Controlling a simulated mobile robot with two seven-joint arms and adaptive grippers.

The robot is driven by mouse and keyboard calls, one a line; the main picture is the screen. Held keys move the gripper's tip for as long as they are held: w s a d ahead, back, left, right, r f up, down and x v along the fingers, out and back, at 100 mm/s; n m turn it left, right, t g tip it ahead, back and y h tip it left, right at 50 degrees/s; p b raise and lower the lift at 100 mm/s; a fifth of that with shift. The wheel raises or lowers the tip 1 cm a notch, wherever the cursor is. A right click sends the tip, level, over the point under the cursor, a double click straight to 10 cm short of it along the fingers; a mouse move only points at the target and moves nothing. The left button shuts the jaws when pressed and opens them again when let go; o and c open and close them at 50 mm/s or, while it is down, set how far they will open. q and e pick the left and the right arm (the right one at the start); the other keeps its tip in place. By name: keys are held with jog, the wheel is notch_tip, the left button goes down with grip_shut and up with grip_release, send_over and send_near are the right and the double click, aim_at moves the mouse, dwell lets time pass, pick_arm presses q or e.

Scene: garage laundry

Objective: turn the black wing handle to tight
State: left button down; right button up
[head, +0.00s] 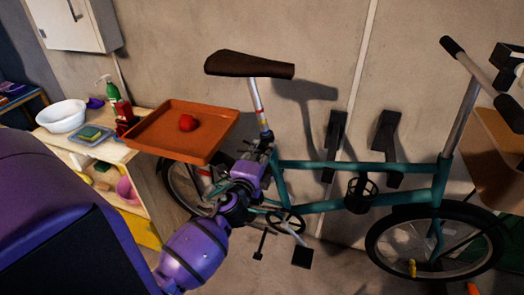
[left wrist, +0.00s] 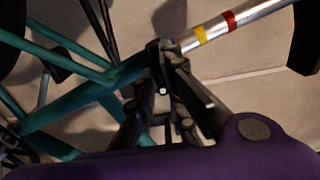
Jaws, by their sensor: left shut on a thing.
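The teal bicycle (head: 360,165) stands along the wall with its silver seat post (head: 258,103) rising from the frame. The black wing handle (left wrist: 156,55) is at the base of the seat post, where it enters the teal frame tube; its outline is dark and partly hidden by my fingers. My left gripper (head: 260,152) reaches up to this joint from below and is shut on the handle. In the left wrist view the fingers (left wrist: 172,88) close around the dark clamp area. I cannot tell the handle's exact angle. My right gripper is not in view.
The brown saddle (head: 250,66) is above. A wooden shelf (head: 80,143) holds a white bowl (head: 61,116) and bottles. Pedals are below right.

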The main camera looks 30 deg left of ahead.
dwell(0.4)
pick_arm(q)
jog(key=c, duration=1.8)
grip_release()
jog(key=shift+c, duration=0.2)
jog(key=v, duration=1.2)
